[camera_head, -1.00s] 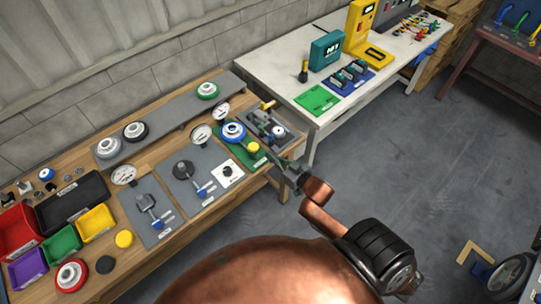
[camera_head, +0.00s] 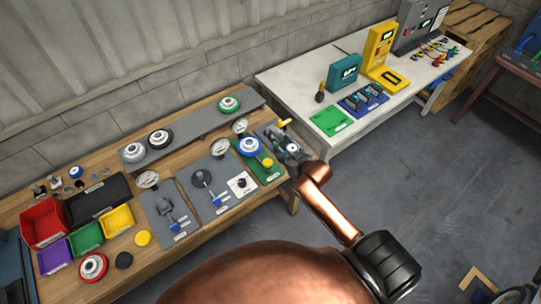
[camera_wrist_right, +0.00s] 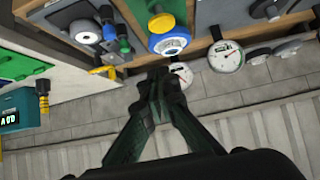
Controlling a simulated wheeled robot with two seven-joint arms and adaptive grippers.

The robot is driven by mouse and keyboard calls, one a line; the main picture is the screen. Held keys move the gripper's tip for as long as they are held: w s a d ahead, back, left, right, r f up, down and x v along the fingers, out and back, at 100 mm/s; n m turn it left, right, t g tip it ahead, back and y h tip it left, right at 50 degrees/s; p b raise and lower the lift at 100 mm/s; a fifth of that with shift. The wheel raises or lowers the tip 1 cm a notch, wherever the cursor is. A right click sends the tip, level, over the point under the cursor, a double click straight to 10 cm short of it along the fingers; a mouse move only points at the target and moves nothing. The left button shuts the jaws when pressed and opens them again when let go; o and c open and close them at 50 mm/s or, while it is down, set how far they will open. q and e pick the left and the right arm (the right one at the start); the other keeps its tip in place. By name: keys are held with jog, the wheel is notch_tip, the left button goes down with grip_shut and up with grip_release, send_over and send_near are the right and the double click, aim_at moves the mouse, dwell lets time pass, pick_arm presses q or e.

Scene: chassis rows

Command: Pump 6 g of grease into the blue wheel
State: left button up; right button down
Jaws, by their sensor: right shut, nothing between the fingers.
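The blue wheel (camera_head: 249,146), a blue ring with a pale hub, sits on a green mat (camera_head: 268,177) near the right end of the wooden bench. It also shows in the right wrist view (camera_wrist_right: 171,43). A yellow-topped knob (camera_head: 267,162) stands in front of it on the mat. My left gripper is not in view.
Round dial gauges (camera_head: 240,126) stand along the bench behind the mats. A grey shelf strip (camera_head: 190,127) carries several wheels. Coloured bins (camera_head: 42,222) stand at the left. A white table (camera_head: 300,80) with teal and yellow devices is at the right.

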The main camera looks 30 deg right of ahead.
pick_arm(q)
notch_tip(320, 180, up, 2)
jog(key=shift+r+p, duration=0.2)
jog(key=shift+p, duration=0.55)
pick_arm(e)
jog(key=shift+s+a+r+n+g, duration=0.15)
jog(key=shift+a+r+g, duration=0.15)
jog(key=shift+r+g, duration=0.15)
jog(key=shift+a+r+n+g, duration=0.15)
jog(key=shift+a+r+g, duration=0.15)
jog(key=shift+r, duration=0.25)
send_over(266, 160)
jog(key=s, duration=0.3)
jog(key=f, duration=0.7)
jog(key=shift+d+p, duration=0.2)
jog(key=shift+p, duration=0.2)
notch_tip(266, 160, down, 3)
jog(key=shift+f, duration=0.55)
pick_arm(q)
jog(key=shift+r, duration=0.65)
